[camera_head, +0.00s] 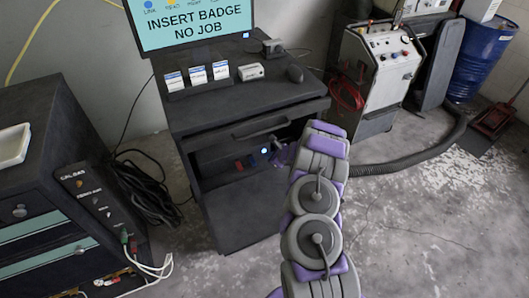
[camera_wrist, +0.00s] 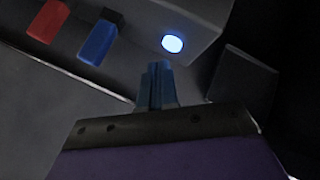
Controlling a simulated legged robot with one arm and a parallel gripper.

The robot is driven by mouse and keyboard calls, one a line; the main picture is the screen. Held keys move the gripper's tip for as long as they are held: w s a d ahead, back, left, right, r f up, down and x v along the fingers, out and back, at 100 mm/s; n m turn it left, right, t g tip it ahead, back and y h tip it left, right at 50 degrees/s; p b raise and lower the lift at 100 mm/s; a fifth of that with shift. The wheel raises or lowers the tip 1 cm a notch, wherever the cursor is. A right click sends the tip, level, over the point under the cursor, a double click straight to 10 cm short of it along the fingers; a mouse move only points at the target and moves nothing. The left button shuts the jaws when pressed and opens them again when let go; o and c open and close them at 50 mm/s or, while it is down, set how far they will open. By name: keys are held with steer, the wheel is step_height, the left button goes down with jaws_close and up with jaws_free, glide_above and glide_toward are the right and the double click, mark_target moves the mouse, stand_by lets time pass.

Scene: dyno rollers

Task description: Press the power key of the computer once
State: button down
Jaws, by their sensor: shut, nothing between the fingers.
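The computer (camera_head: 222,158) is a dark box on the shelf inside the black cabinet; its front also shows in the wrist view (camera_wrist: 195,22). A round glowing white-blue key (camera_head: 265,151), which I take for the power key, is on its front, and it shows plainly in the wrist view (camera_wrist: 172,44). My gripper (camera_wrist: 157,68) is shut and empty, its blue fingertips just below the glowing key in the picture. A gap shows between them there; the depth cannot be told. In the head view my arm covers part of the shelf's right side.
A red plug (camera_wrist: 45,20) and a blue plug (camera_wrist: 97,42) stick out left of the key. A dark block (camera_wrist: 243,82) stands close on the right. The cabinet (camera_head: 240,205) has a drawer above the computer and a monitor (camera_head: 192,22) on top. Open floor lies right.

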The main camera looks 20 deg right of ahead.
steer(key=shift+w, duration=0.1)
stand_by(0.3)
steer(key=shift+w+r, duration=0.1)
steer(key=shift+w, duration=0.2)
steer(key=shift+w+p, duration=0.3)
steer(key=shift+w, duration=0.1)
stand_by(0.6)
steer(key=shift+s, duration=0.15)
stand_by(0.3)
steer(key=shift+s+b, duration=0.65)
steer(key=shift+b, duration=0.05)
steer(key=shift+s+b, duration=0.4)
steer(key=shift+s, duration=0.1)
steer(key=shift+s+d+b, duration=0.1)
steer(key=shift+s+b, duration=0.95)
steer(key=shift+s, duration=0.95)
